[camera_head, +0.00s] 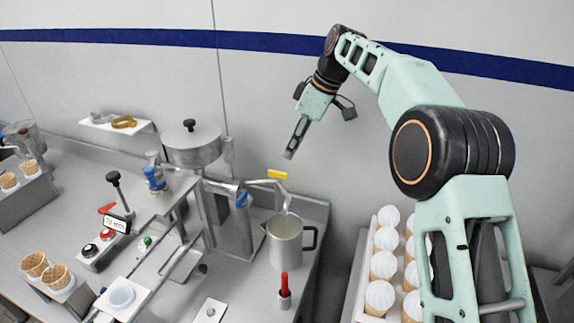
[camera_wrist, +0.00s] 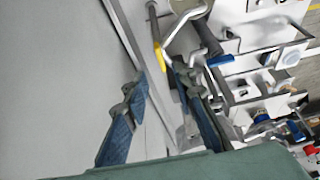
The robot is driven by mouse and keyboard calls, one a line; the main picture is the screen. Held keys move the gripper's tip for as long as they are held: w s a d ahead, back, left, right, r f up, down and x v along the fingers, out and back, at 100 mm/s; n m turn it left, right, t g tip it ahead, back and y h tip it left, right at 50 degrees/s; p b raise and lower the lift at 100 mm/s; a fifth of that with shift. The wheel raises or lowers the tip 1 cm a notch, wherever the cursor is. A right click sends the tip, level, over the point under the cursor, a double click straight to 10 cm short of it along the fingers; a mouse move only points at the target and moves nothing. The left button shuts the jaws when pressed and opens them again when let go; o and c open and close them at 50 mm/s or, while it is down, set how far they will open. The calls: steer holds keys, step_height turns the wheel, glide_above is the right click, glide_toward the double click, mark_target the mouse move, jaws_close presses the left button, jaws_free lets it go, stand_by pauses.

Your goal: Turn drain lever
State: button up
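A yellow lever handle (camera_head: 278,174) sits above the spout of a metal pipe that runs to the right from the machine. A valve with a blue handle (camera_head: 243,197) is on the same pipe. A steel pitcher (camera_head: 285,241) with a dark handle stands under the spout. My gripper (camera_head: 290,153) is in the air above the yellow handle, pointing down and a little left, apart from it. In the wrist view my gripper (camera_wrist: 158,70) has its two fingers spread with nothing between them. The yellow handle (camera_wrist: 160,56) lies ahead, near the fingertips in the picture.
A lidded steel tank (camera_head: 191,143) stands left of the pipe. A red-handled tool (camera_head: 285,289) is in a small holder in front of the pitcher. A rack of white-topped cones (camera_head: 380,296) is at the right.

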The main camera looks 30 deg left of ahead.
mark_target(279, 172)
steer(key=x, duration=0.9)
steer(key=shift+p, duration=0.35)
steer(key=shift+c, duration=0.6)
jaws_close()
